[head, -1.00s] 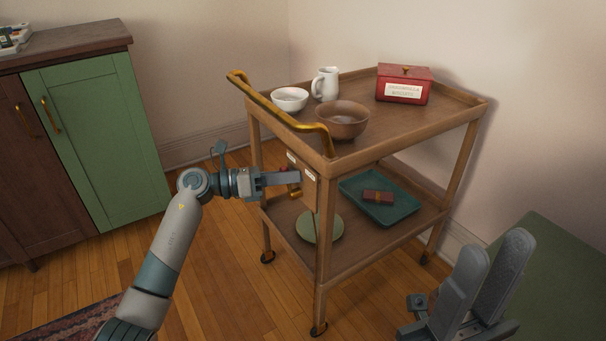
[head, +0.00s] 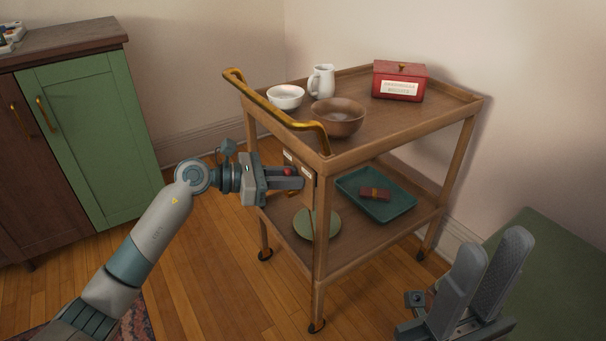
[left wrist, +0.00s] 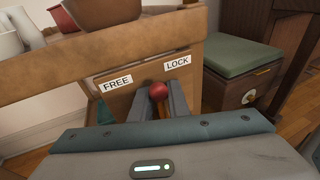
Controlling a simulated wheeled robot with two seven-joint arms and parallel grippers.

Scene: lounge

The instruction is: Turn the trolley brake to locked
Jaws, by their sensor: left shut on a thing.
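The wooden trolley (head: 400,208) stands in the middle of the head view. On its handle end is a brake panel with a FREE label (left wrist: 116,84) and a LOCK label (left wrist: 177,63). The brake lever's red knob (left wrist: 158,91) shows between and below the labels, somewhat nearer LOCK. It also shows in the head view (head: 288,171). My left gripper (left wrist: 160,98) is shut on the lever, with a finger on each side of the knob. The fingers hide much of the lever. My right gripper (head: 494,247) is open and empty at the lower right, apart from the trolley.
The trolley's top holds a white bowl (head: 285,97), a jug (head: 321,81), a brown bowl (head: 338,118) and a red tin (head: 399,82). A brass handle (head: 279,113) overhangs the panel. A green cabinet (head: 90,140) stands left, a green-topped box (head: 550,270) right.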

